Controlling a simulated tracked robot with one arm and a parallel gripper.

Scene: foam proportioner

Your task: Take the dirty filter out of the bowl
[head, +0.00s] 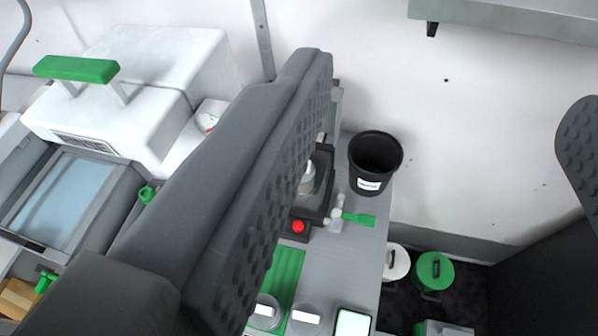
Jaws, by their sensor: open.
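My gripper (448,85) is open and empty, its two dark studded fingers wide apart. The left finger crosses the middle of the picture and hides much of the bench behind it. A dark housing (318,200) with a grey metallic round part (308,180) shows just right of that finger; I cannot tell whether this is the bowl. The dirty filter cannot be made out.
A black bin (375,163) with a white label stands at the bench's back right. A green-handled valve (357,218) and a red button (297,227) are near the housing. A green mat (287,268) lies in front. White and green lidded containers (435,271) stand lower right.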

